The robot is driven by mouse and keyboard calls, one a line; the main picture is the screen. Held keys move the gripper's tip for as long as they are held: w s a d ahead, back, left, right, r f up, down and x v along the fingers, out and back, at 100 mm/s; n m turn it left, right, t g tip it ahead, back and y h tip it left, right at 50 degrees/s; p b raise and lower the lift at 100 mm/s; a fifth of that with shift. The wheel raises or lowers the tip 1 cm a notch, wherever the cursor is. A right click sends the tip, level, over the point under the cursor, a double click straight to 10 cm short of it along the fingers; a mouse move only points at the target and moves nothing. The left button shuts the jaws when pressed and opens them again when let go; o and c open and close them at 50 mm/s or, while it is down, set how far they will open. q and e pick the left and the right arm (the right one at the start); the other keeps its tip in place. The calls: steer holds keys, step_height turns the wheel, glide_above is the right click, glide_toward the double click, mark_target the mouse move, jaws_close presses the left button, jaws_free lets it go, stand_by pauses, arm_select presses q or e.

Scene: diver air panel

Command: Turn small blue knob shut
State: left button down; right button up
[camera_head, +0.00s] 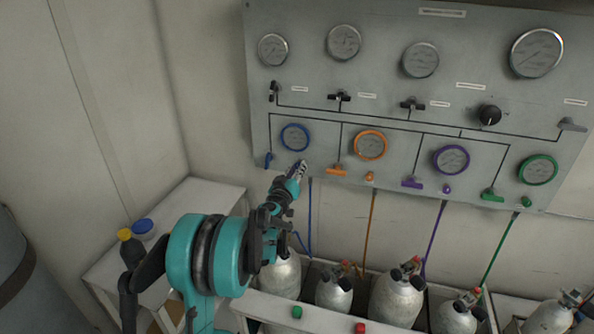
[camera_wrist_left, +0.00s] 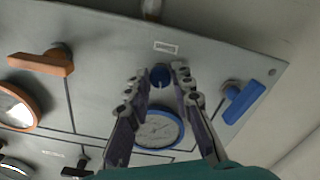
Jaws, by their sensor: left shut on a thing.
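The small blue knob (camera_wrist_left: 160,76) sits on the grey panel (camera_wrist_left: 110,30) between the fingertips of my left gripper (camera_wrist_left: 158,80) in the left wrist view. The gripper is shut on the knob, one finger on each side. In the head view my left gripper (camera_head: 298,168) reaches the panel's lower edge, just below the blue-ringed gauge (camera_head: 295,137), and hides the knob. The gauge also shows between the fingers in the left wrist view (camera_wrist_left: 158,130). My right gripper is not in view.
A larger blue lever (camera_wrist_left: 245,103) is close beside the gripper, and also shows in the head view (camera_head: 268,160). An orange lever (camera_wrist_left: 42,63) is on the other side. A blue hose (camera_head: 310,215) hangs below the panel. Grey cylinders (camera_head: 397,298) stand underneath.

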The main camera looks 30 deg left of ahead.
arm_select(q)
steer(key=shift+m, duration=1.3)
steer(key=c, duration=1.3)
jaws_free()
steer(key=v, duration=1.2)
steer(key=shift+f, duration=0.1)
